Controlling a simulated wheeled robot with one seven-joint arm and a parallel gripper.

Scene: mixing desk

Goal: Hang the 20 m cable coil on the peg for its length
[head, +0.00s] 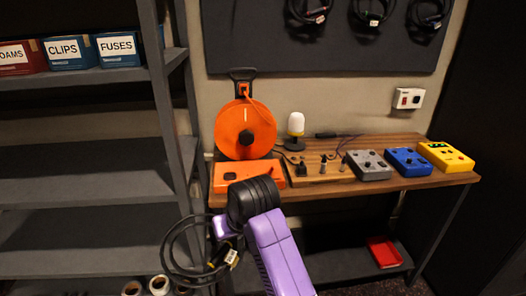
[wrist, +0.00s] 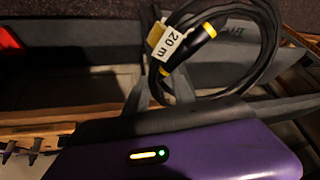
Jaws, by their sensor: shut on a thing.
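A black cable coil (head: 170,252) hangs at the lower left of the head view, left of my purple wrist. In the wrist view the coil (wrist: 218,92) carries a tag reading "20 m" (wrist: 170,43) and a black plug with yellow bands. My gripper (wrist: 160,82) is shut on the coil; its grip is partly hidden by its dark body. The coil is held clear of the shelf and the desk. A dark wall board (head: 330,45) carries several black coils (head: 308,12) along the top edge of the head view. Their pegs are out of view or too small to make out.
A wooden desk (head: 440,184) bears an orange cable reel (head: 244,130), an orange box, a lamp and several pedals. A grey shelf unit (head: 85,78) with labelled bins stands at left. A red tray (head: 384,252) lies beneath the desk.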

